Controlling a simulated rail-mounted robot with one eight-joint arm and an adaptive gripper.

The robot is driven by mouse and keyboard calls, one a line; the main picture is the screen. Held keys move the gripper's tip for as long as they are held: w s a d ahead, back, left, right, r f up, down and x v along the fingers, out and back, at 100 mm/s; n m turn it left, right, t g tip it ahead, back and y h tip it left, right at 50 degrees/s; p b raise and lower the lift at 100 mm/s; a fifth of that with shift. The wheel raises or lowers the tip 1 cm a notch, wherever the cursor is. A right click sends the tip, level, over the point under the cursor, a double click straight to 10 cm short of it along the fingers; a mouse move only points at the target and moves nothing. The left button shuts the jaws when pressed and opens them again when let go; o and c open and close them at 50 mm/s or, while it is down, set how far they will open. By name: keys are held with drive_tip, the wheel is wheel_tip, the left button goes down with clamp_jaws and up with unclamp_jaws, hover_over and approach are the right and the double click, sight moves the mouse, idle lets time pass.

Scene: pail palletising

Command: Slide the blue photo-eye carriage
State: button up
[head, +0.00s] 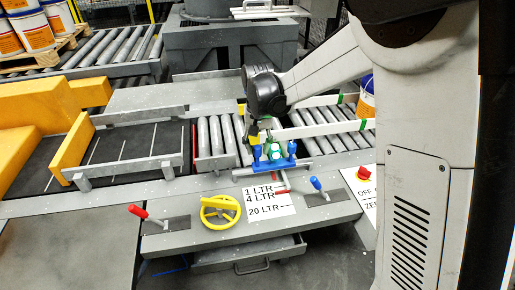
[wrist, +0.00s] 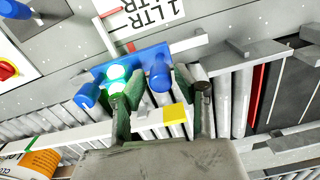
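The blue photo-eye carriage (head: 275,162) sits on a bar at the front edge of the roller conveyor, above the 1/4/20 LTR label (head: 266,200). It has upright blue posts and a green-and-white part in the middle. In the wrist view the carriage (wrist: 140,62) is at the upper left, with a blue post (wrist: 160,77) lying between my green fingertips in the picture. My gripper (wrist: 157,86) is open, its fingers spread apart; I cannot tell whether either touches the carriage. In the head view my gripper (head: 262,132) is just above and behind it, its fingers partly hidden.
A red-handled lever (head: 139,212), a yellow handwheel (head: 220,211) and a blue-handled lever (head: 316,184) stand on the front panel. A red button (head: 364,173) is at the right. White guide rails (head: 318,130) run along the rollers behind the carriage. A pail (head: 367,98) stands behind my arm.

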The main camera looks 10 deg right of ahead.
wheel_tip(320, 180, up, 11)
drive_tip(key=shift+r, duration=0.2)
drive_tip(key=shift+d, duration=0.1)
idle(0.4)
drive_tip(key=s+d+r+t, duration=0.2)
drive_tip(key=s+d+r, duration=0.15)
drive_tip(key=s, duration=0.35)
drive_tip(key=s+d+r+t, duration=0.1)
drive_tip(key=s+d+r, duration=0.1)
drive_tip(key=s+d, duration=0.35)
drive_tip(key=s+d+f+t, duration=0.2)
drive_tip(key=s, duration=0.5)
drive_tip(key=s+d+f+t, duration=0.1)
drive_tip(key=s+d+t, duration=0.1)
drive_tip(key=s, duration=0.6)
drive_tip(key=shift+f+n, duration=0.3)
drive_tip(key=shift+f, duration=0.05)
drive_tip(key=shift+d, duration=0.15)
